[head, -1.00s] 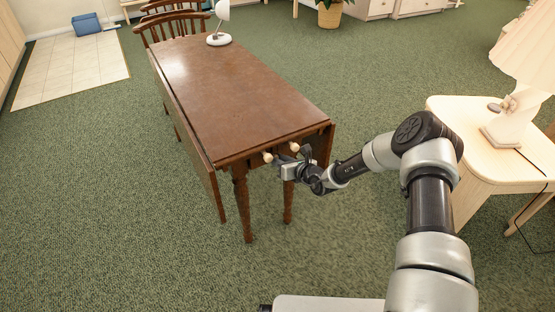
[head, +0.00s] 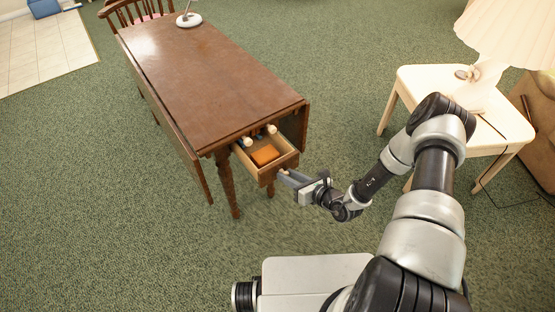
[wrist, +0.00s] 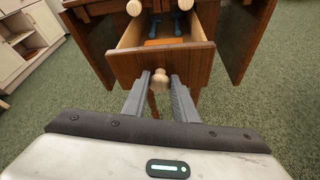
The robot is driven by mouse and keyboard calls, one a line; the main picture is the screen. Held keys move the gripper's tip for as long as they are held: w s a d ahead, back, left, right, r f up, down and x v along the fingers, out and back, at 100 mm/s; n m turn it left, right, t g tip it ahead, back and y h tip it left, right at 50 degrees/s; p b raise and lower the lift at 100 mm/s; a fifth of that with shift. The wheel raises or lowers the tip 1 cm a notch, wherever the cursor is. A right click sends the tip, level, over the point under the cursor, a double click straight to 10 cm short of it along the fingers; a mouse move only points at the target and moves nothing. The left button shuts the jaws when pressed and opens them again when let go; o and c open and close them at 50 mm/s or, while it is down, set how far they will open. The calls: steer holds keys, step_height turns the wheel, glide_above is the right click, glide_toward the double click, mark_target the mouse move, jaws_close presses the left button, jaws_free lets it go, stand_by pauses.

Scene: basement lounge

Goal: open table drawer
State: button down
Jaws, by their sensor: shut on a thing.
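The brown wooden table (head: 200,75) stands with its near end towards me. Its drawer (head: 285,164) is pulled out of that end, and the light wooden inside shows. An orange object (head: 265,154) lies in the drawer, with blue items behind it. My gripper (head: 282,173) is at the drawer front. In the wrist view the drawer front (wrist: 185,62) is straight ahead, and my gripper's fingers (wrist: 159,80) are on both sides of its pale round knob (wrist: 160,75), holding it.
Two pale knobs (head: 248,141) (head: 271,129) stick out at the table end above the drawer. A pale side table (head: 430,78) with a large lamp (head: 510,35) is at the right. Green carpet is clear in front.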

steer(key=shift+s+d+p, duration=0.2)
steer(key=shift+s+d, duration=0.45)
steer(key=shift+s, duration=0.35)
steer(key=shift+s+d+p, duration=0.15)
steer(key=shift+s+d, duration=0.5)
steer(key=shift+s, duration=0.35)
steer(key=c, duration=1.4)
jaws_free()
steer(key=shift+c, duration=0.2)
steer(key=p+v, duration=0.1)
steer(key=v, duration=1.6)
steer(key=shift+s+d, duration=0.1)
steer(key=shift+s, duration=0.05)
